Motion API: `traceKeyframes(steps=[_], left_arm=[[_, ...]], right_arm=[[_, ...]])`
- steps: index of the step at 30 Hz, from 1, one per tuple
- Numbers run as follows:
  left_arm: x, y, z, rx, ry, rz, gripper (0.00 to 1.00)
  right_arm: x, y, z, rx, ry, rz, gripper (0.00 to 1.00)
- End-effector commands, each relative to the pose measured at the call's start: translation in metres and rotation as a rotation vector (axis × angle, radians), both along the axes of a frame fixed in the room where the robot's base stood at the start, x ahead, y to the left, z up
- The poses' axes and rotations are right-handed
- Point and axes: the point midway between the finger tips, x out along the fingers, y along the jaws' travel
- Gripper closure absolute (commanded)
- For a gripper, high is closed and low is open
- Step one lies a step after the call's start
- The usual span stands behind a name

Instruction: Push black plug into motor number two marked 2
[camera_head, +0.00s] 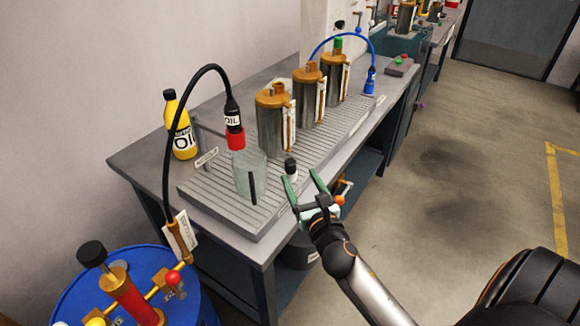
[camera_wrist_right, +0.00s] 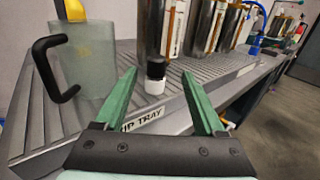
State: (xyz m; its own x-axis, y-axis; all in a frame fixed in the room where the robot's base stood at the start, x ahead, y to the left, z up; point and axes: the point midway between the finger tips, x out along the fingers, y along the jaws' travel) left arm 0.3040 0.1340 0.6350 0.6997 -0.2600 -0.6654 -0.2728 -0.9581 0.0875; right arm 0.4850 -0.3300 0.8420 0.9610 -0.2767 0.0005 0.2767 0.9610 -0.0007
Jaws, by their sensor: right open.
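The black plug (camera_head: 291,166) has a black top on a white base and stands upright on the grey ridged drip tray (camera_head: 215,205), near its front edge. In the right wrist view the plug (camera_wrist_right: 156,70) shows ahead, between the two finger directions. My right gripper (camera_head: 302,182) is open and empty, with its green fingers pointing at the plug. Contact cannot be told. Three metal motors with copper tops stand in a row behind: a near one (camera_head: 273,122), a middle one (camera_head: 308,95) and a far one (camera_head: 335,77). Their number markings are not readable. My left gripper is not in view.
A clear jug (camera_head: 247,175) with a black handle stands left of the plug. A yellow oil bottle (camera_head: 180,130) stands behind.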

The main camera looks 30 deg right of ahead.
Motion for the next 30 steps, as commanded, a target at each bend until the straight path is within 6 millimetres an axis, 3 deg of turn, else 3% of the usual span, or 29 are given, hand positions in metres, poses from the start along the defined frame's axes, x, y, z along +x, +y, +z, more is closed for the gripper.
traceKeyframes(steps=[8,18,27,30], left_arm=[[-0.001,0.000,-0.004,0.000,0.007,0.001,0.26],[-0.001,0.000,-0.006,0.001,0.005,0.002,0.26],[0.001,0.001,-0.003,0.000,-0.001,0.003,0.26],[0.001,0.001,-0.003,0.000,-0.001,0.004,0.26]], right_arm=[[0.018,-0.004,0.000,0.000,-0.001,0.000,0.29],[0.058,-0.012,0.001,0.000,0.001,0.000,0.29],[0.062,-0.013,0.001,0.000,0.001,0.000,0.29],[0.062,-0.013,0.001,0.000,0.001,0.000,0.40]])
